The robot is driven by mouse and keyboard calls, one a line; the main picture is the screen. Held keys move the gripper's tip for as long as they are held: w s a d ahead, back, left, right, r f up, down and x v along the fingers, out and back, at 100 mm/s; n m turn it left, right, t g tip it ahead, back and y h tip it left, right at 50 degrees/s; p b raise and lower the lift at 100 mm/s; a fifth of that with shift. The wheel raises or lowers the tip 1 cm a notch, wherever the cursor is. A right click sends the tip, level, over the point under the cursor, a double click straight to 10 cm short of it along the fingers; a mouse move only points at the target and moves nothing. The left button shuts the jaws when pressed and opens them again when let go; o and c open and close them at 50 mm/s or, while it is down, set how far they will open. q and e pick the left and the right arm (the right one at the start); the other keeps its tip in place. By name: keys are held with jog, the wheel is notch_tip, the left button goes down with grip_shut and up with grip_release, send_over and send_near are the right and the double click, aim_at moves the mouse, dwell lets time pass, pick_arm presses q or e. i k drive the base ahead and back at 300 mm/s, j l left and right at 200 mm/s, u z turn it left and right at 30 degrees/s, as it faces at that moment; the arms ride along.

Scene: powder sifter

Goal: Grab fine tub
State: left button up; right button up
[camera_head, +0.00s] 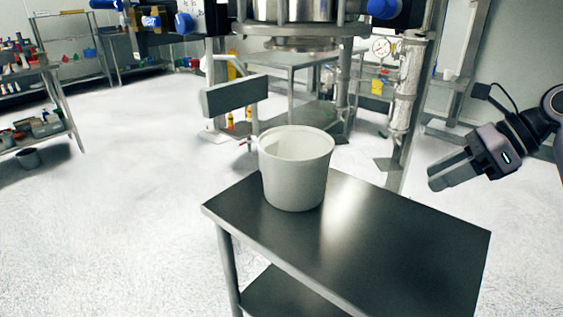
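A white, open-topped tub (297,180) stands upright on the far left part of a dark metal side table (390,235). It is the only large tub in view, and its inside looks empty as far as it shows. My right gripper (432,180) is in the air at the right, well apart from the tub. My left gripper is not in view.
A grey rectangular chute (234,97) juts out just behind and left of the tub, near its rim height. The steel sifter machine (300,32) and its frame stand behind. A shelf (35,115) is at far left. The table's right half is clear.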

aim_at(295, 168)
jog(key=i+j, duration=0.4)
jog(key=j, duration=0.15)
jog(key=i+j+z, duration=0.1)
jog(key=i+j, duration=0.35)
